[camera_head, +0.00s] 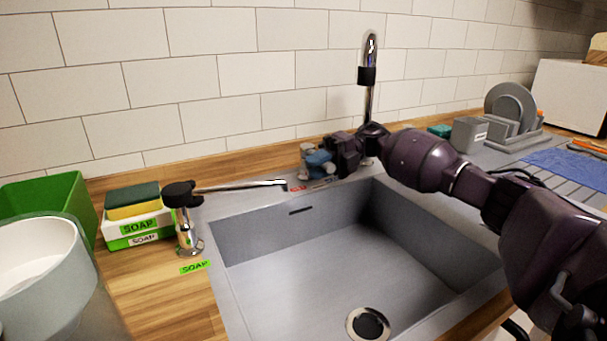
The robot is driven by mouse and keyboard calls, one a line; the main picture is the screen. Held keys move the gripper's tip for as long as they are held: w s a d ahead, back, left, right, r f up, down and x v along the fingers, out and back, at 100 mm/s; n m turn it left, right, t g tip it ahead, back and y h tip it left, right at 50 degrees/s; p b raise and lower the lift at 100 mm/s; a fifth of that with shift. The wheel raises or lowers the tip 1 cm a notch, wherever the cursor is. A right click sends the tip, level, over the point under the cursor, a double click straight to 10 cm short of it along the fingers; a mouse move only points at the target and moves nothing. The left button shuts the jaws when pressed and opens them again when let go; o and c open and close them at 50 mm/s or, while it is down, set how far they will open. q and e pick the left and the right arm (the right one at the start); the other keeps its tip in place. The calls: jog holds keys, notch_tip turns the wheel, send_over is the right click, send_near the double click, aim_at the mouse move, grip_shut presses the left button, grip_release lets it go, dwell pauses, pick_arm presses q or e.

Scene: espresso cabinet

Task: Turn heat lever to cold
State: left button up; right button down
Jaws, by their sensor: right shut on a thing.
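The chrome tap (369,90) with a black collar rises at the back edge of the sink. My right gripper (316,162) is at the back rim, just left of the tap. Its blue-grey fingers are shut on the heat lever, which they and the wrist mostly hide, so its exact angle cannot be told. A small red marking (321,185) shows on the rim just below the fingers. My left gripper is out of view.
The sink basin (330,260) is empty. A soap dispenser (187,225) with a long spout stands at its left, beside sponges (133,203) on a soap box. A green bin (50,195) and a white container (40,270) are further left. A dish rack (515,140) stands right.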

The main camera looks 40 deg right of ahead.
jog(key=shift+s+d+f+n+g+b, duration=0.1)
jog(key=shift+d+f+n+g+b, duration=0.1)
jog(key=shift+d+n+g+b, duration=0.4)
jog(key=shift+s+a+r, duration=0.1)
jog(key=shift+a+r, duration=0.05)
jog(key=shift+r, duration=0.05)
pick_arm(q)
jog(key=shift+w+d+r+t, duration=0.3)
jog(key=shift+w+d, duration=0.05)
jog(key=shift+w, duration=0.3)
pick_arm(e)
jog(key=c, duration=1)
grip_release()
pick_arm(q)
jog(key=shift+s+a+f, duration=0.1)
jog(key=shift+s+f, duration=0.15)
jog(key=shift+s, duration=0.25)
pick_arm(e)
jog(key=shift+o, duration=0.2)
